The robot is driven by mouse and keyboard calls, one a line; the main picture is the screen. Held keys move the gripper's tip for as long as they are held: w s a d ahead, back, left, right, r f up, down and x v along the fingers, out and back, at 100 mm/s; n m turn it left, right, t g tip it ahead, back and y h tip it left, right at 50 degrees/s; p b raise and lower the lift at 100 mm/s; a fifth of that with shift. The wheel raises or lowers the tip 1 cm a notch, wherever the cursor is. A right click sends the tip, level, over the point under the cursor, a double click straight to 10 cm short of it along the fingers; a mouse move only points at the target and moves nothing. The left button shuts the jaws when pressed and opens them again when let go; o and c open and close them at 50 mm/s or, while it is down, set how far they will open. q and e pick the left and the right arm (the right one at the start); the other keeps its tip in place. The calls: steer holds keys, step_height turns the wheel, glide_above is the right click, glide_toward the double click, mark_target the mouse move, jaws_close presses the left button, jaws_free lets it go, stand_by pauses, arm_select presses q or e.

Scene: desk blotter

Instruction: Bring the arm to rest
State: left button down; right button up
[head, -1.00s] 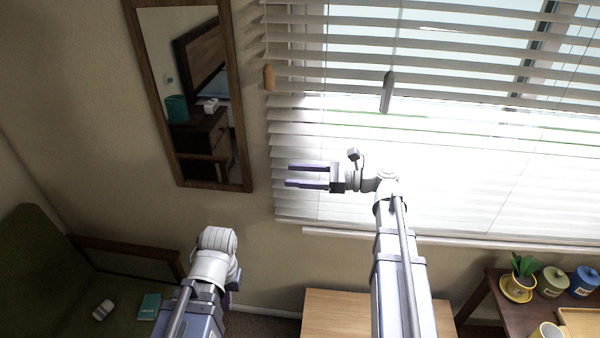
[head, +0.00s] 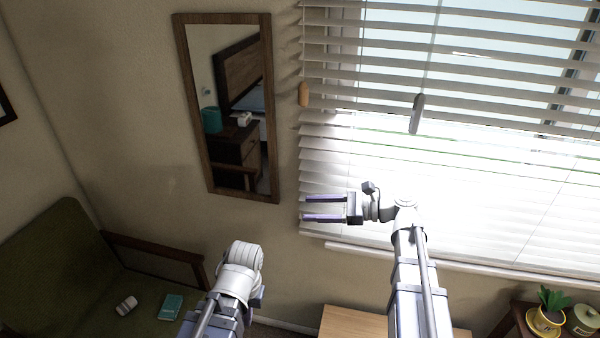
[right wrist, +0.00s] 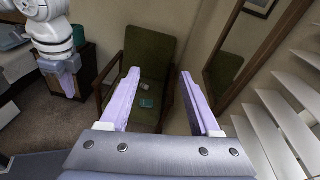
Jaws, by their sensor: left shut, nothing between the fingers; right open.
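My right arm reaches up in front of the window blinds in the head view. Its gripper (head: 304,208) is open and empty, with two purple fingers pointing left. The same fingers show in the right wrist view (right wrist: 159,72), spread apart with nothing between them. My left arm rises at the lower middle-left of the head view, where its fingers are hidden. In the right wrist view my left gripper (right wrist: 69,84) hangs at the upper left, its fingers shut and empty.
The blinds (head: 470,190) and a framed mirror (head: 195,110) are on the wall. A green armchair (head: 50,260) with a small white item (head: 126,305) and teal book (head: 171,307) stands left. A wooden surface (head: 350,322) and potted plant (head: 552,299) are below.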

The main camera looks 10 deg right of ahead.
steer(key=s+a+f+n+g+h, duration=0.55)
steer(key=s+a+f+n, duration=0.35)
steer(key=f, duration=0.3)
steer(key=s+d+f+n+h+b, duration=0.1)
steer(key=s+f+n+h, duration=0.6)
steer(key=n+h, duration=0.4)
steer(key=shift+s+f+n, duration=0.2)
steer(key=shift+f+n, duration=0.25)
steer(key=shift+n, duration=1.55)
